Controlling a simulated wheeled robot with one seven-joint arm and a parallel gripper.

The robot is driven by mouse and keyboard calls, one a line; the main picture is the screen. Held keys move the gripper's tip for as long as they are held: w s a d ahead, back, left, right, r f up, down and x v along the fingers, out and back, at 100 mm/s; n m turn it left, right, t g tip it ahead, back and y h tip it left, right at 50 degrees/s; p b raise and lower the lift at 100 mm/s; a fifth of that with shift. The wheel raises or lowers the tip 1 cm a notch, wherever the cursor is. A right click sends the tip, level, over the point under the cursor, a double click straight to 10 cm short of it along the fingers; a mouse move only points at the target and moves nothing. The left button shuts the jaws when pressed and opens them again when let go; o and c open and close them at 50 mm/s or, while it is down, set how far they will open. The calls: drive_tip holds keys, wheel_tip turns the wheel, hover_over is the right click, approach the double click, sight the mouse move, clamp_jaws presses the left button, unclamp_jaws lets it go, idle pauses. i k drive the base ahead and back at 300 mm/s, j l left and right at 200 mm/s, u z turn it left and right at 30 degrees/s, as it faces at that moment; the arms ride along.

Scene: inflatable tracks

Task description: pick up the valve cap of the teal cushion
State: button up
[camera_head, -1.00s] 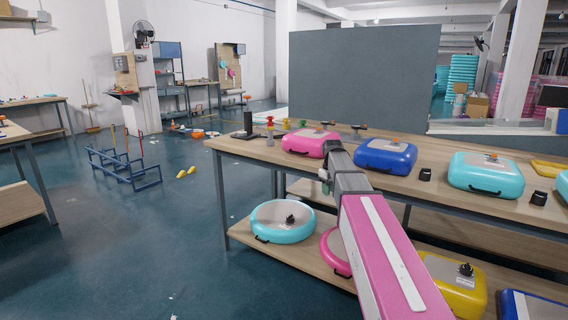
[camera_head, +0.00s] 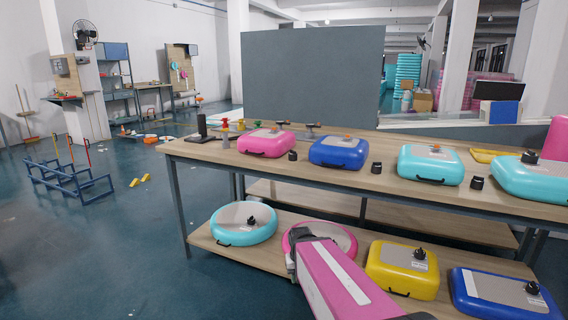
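A teal cushion (camera_head: 431,165) with a grey top and an orange valve seat sits on the table's right half. A black cap (camera_head: 477,182) stands upright on the tabletop just right of it, and another black cap (camera_head: 376,168) stands to its left. A second teal cushion (camera_head: 541,180) at the right edge has a black cap (camera_head: 530,157) on top. My pink arm link reaches up from the bottom, before the lower shelf. My gripper itself does not show.
The long table (camera_head: 330,178) also holds a pink cushion (camera_head: 266,143), a blue cushion (camera_head: 338,152) and a yellow tray (camera_head: 492,156). Round pink, yellow (camera_head: 402,268) and blue cushions share the lower shelf. The floor (camera_head: 110,245) to the left is mostly clear.

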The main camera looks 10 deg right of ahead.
sight(477, 182)
drive_tip(key=z, duration=1.85)
